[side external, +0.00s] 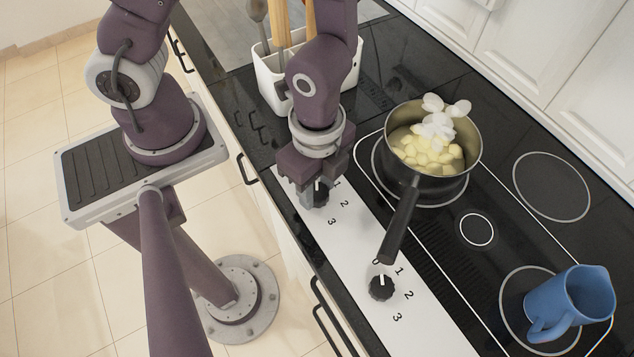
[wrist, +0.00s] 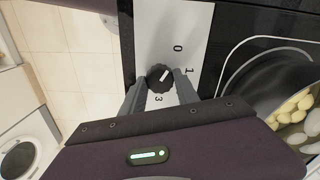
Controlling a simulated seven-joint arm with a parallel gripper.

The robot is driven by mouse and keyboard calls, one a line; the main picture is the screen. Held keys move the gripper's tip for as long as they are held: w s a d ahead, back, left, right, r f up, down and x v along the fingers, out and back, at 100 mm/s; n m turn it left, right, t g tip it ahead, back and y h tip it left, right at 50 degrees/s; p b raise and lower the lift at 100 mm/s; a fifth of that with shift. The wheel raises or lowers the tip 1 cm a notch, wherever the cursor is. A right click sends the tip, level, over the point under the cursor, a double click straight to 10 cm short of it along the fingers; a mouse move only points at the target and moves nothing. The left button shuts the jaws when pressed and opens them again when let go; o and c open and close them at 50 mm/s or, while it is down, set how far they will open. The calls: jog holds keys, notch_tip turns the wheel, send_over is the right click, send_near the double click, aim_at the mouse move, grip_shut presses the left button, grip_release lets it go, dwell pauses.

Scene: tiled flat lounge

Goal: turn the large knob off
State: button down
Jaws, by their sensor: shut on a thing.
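Two black knobs with white pointer marks sit on the white control strip (side external: 345,250). My gripper (side external: 313,195) is over the far knob (side external: 322,191), with a finger on each side of it. The wrist view also shows this knob (wrist: 160,77) between my fingers, its mark slanting up and right, toward the gap between 0 and 1. The numbers 0, 1 and 3 show around it there; 2 is hidden. The near knob (side external: 381,287) is free, its mark toward 0. I cannot tell clearly which knob is larger.
A blue jug (side external: 560,305) stands at right. A white utensil holder (side external: 268,75) stands behind my gripper.

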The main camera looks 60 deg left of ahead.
aim_at(317, 191)
jog(key=c, duration=0.9)
grip_release()
notch_tip(317, 191, up, 7)
jog(key=shift+r, duration=0.1)
jog(key=s+a+r+n+t, duration=0.1)
jog(key=a+r+n+t, duration=0.1)
jog(key=a+r+n, duration=0.4)
jog(key=s+a+r+n+t, duration=0.2)
jog(key=a+r+n, duration=0.4)
jog(key=r, duration=0.5)
jog(key=n+t, duration=0.1)
jog(key=n, duration=0.1)
jog(key=shift+a+r+n+t, duration=0.2)
jog(key=shift+r+n+t, duration=0.1)
jog(key=shift+n, duration=0.1)
